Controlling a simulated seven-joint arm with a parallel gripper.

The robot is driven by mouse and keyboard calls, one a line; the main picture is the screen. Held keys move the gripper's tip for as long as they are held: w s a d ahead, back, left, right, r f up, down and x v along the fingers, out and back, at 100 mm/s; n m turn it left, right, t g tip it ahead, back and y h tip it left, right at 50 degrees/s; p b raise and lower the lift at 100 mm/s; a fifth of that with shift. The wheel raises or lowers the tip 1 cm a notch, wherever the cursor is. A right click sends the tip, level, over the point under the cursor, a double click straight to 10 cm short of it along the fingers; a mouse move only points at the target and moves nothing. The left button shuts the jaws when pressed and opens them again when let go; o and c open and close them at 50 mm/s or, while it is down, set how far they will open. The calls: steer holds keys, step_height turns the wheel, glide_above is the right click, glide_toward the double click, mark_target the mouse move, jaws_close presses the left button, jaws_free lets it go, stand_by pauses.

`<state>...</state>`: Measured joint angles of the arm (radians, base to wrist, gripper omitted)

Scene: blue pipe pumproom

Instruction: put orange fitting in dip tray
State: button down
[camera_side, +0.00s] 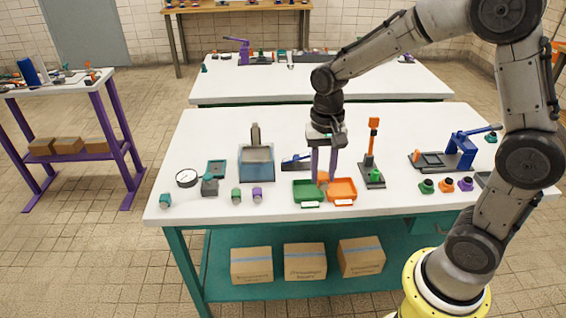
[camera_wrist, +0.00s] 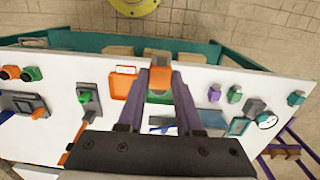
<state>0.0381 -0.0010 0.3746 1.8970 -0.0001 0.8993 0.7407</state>
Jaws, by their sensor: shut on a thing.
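My gripper (camera_side: 321,168) points down over the bench with its two purple fingers shut on an orange fitting (camera_wrist: 160,76). In the side view the fitting (camera_side: 322,177) shows low between the fingertips, at the back where two shallow trays meet. The green tray (camera_side: 305,193) is on the left and the orange tray (camera_side: 342,190) on the right. In the wrist view the orange tray (camera_wrist: 122,84) is beside the fingers, and part of the green tray (camera_wrist: 158,97) shows between them. I cannot tell which tray is the dip tray, or the fitting's exact height.
A blue bin (camera_side: 257,165) stands left of the gripper. A stand with an orange top (camera_side: 373,150) rises close on the right. A blue lever press (camera_side: 462,150) and several small fittings (camera_side: 446,185) are further right. A gauge (camera_side: 187,178) lies at left.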

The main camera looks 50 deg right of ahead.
steer(key=w+d+r, duration=0.2)
steer(key=w+r, duration=0.5)
steer(key=w, duration=0.5)
glide_above(256, 155)
steer(key=f, duration=1)
steer(key=shift+s, duration=0.25)
steer(key=shift+w+f, duration=0.15)
steer(key=shift+f, duration=0.05)
steer(key=shift+w+f, duration=0.1)
steer(key=shift+f, duration=1.5)
steer(key=c, duration=0.6)
jaws_free()
steer(key=shift+f, duration=0.15)
step_height(256, 155, up, 12)
steer(key=shift+r, duration=0.25)
